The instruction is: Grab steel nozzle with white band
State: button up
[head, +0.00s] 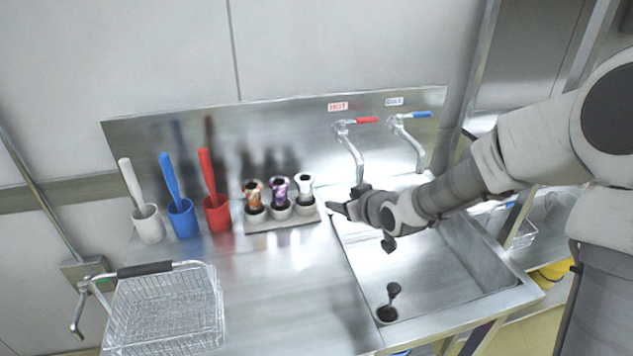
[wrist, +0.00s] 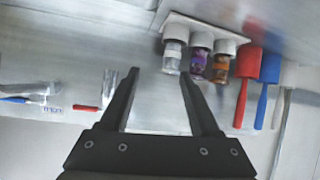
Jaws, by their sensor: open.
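The steel nozzle with the white band (head: 304,184) stands upright in the right cup of a small grey holder (head: 284,223) on the steel counter. It also shows in the wrist view (wrist: 173,56), just beyond my fingertips and slightly right of the middle between them. A purple-banded nozzle (head: 279,189) and an orange-banded nozzle (head: 253,192) stand in the other cups to its left. My gripper (head: 345,208) is open and empty, to the right of the holder near the sink edge. In the wrist view its two fingers (wrist: 158,78) are spread apart.
Red (head: 215,210), blue (head: 182,217) and white (head: 148,222) cups with handled tools stand left of the holder. A wire basket (head: 165,310) sits at the front left. Red-handled (head: 347,140) and blue-handled (head: 405,130) taps rise behind the sink (head: 470,270). The counter before the holder is clear.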

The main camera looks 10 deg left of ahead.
aim_at(307, 191)
jog(key=w+a+f, duration=0.2)
jog(key=w+a, duration=0.1)
jog(key=w+a+f+y, duration=0.1)
jog(key=w+a+f, duration=0.1)
jog(key=w+a, duration=0.1)
jog(key=w+a+f+y, duration=0.1)
jog(key=w+a+f, duration=0.1)
jog(key=w+a, duration=0.1)
jog(key=shift+w+a+t, duration=0.25)
jog(key=shift+a+t, duration=0.15)
jog(key=shift+a, duration=0.5)
jog(key=shift+x, duration=2.8)
jog(key=shift+d+f, duration=0.15)
jog(key=shift+d, duration=0.05)
grip_shut()
